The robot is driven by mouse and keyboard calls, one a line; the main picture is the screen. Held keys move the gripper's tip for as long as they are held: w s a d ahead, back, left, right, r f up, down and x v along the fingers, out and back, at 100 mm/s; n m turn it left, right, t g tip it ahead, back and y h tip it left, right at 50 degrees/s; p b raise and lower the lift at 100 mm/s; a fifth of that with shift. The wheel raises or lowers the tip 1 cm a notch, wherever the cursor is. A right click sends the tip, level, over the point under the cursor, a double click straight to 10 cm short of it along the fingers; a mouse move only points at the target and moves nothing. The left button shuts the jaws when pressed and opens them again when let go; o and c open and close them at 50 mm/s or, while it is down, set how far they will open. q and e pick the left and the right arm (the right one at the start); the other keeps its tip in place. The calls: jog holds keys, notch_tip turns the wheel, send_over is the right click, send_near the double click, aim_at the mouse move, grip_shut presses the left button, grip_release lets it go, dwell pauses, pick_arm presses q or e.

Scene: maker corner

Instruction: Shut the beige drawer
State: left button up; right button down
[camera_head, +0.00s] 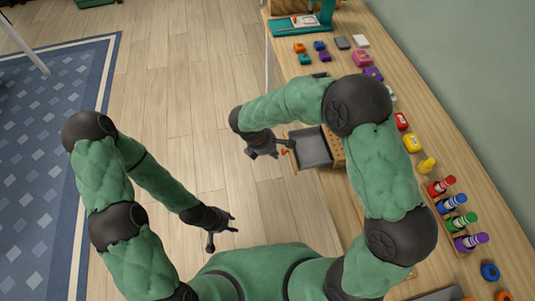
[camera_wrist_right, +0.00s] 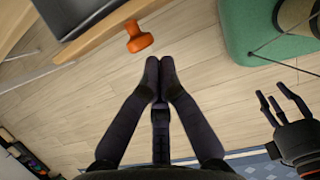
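The beige drawer (camera_head: 314,149) is pulled out from the bench side in the head view, its grey inside showing. In the right wrist view, its curved beige front (camera_wrist_right: 98,36) and orange knob (camera_wrist_right: 138,38) are at the upper left. My right gripper (camera_wrist_right: 160,68) has its fingertips together with nothing between them. It is just outside the drawer front, apart from the knob in the wrist view. It also shows beside the knob in the head view (camera_head: 277,149). My left gripper (camera_head: 224,238) is open and empty, low over the floor, away from the drawer.
The wooden bench (camera_head: 465,130) runs along the right, with several coloured bottles (camera_head: 452,204) and small blocks on it. My right arm hides part of the bench beside the drawer. The wooden floor (camera_head: 185,90) left of the drawer is clear; a blue rug (camera_head: 45,150) lies further left.

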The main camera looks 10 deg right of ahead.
aim_at(302, 152)
jog(key=shift+d, duration=0.1)
jog(key=d, duration=0.4)
jog(key=d+p, duration=0.1)
jog(key=d, duration=0.3)
jog(key=w+d+p, duration=0.1)
jog(key=d, duration=0.4)
pick_arm(q)
notch_tip(302, 152, up, 2)
jog(key=shift+r, duration=0.1)
pick_arm(e)
jog(key=shift+a, duration=0.25)
jog(key=a, duration=0.1)
jog(key=a+r, duration=0.1)
jog(key=a+p, duration=0.1)
jog(key=a, duration=0.1)
jog(key=shift+s+r, duration=0.15)
jog(key=shift+s, duration=0.1)
pick_arm(q)
jog(key=p+v, duration=0.3)
jog(key=v, duration=0.1)
jog(key=shift+s, duration=0.3)
pick_arm(e)
jog(key=v, duration=0.8)
jog(key=shift+r, duration=0.3)
pick_arm(q)
jog(key=shift+a, duration=0.1)
pick_arm(e)
jog(key=shift+s+a, duration=0.1)
